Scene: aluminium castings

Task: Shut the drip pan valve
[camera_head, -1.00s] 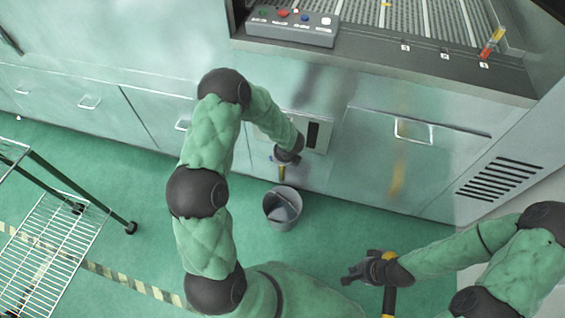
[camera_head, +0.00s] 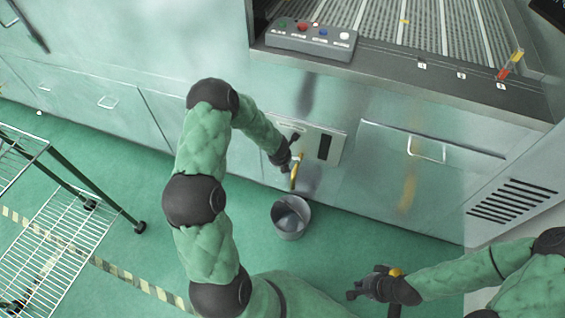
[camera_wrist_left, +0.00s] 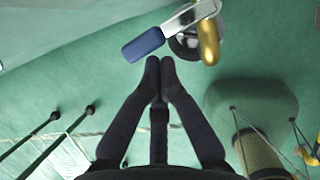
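The drip pan valve shows in the left wrist view as a silver lever (camera_wrist_left: 183,21) with a blue grip (camera_wrist_left: 143,45), beside a brass-yellow spout (camera_wrist_left: 208,42). The lever sticks out sideways from the spout. My left gripper (camera_wrist_left: 160,68) has its fingertips together, with nothing seen between them, just below the blue grip and apparently apart from it. In the head view my left gripper (camera_head: 286,160) is beside the spout (camera_head: 295,172) at the cabinet front; the blue grip cannot be made out there. My right gripper (camera_head: 362,282) is spread and empty, low at right.
A grey bucket (camera_head: 290,216) stands on the green floor below the spout. A wire rack cart (camera_head: 45,245) is at left. The cabinet front has a drawer handle (camera_head: 427,148) and a control box (camera_head: 310,40) above. Floor between cart and bucket is partly clear.

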